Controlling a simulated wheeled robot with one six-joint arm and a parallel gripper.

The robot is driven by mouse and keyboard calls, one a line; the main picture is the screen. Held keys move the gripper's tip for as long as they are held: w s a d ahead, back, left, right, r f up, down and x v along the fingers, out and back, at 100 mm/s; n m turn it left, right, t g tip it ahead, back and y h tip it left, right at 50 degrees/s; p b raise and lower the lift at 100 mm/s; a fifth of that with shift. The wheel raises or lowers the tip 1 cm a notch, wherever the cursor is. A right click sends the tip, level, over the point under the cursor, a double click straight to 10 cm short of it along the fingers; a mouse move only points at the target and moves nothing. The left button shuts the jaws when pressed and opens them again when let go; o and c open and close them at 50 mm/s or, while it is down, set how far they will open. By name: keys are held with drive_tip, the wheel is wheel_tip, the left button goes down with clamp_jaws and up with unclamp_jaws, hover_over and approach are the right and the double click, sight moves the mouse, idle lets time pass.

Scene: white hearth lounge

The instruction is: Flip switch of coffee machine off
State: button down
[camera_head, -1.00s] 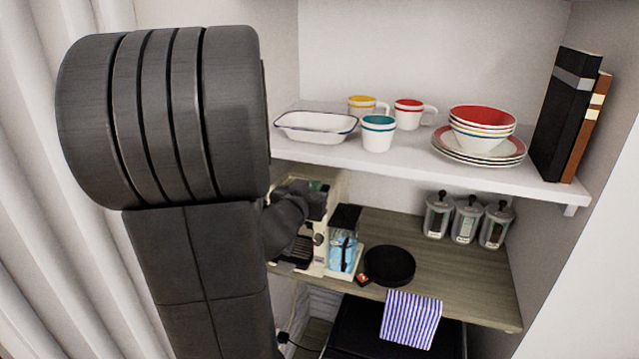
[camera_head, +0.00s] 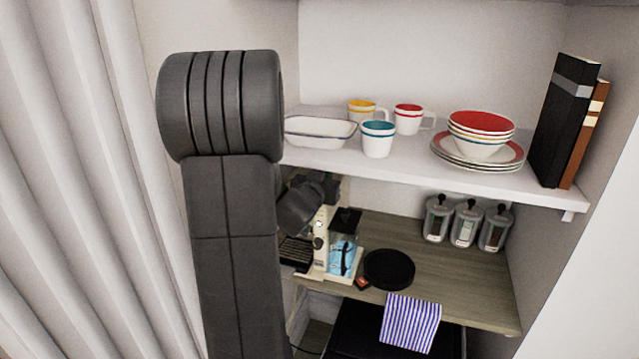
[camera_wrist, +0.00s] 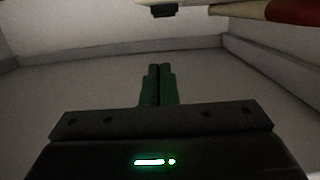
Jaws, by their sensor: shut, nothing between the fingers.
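The cream coffee machine (camera_head: 321,240) stands on the wooden counter at the left in the head view, with a dark drip tray at its front. My arm and wrist cover its upper and left parts, and I cannot make out its switch. My gripper (camera_wrist: 158,68) shows in the wrist view with its two dark green fingers shut together and nothing between them. In the head view the fingers are hidden. In the wrist view a pale edge with a small dark piece (camera_wrist: 163,13) lies beyond the fingertips; I cannot tell what it belongs to.
A white shelf (camera_head: 400,165) with cups, bowls, plates and books hangs above the counter (camera_head: 440,262). A round black plate (camera_head: 389,269) sits right of the machine, three grey canisters (camera_head: 466,222) behind. A striped cloth (camera_head: 410,321) hangs at the front. White curtains (camera_head: 75,180) are left.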

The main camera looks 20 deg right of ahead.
drive_tip(key=shift+w+d+f, duration=0.15)
drive_tip(key=shift+f, duration=1.8)
drive_tip(key=shift+f, duration=0.1)
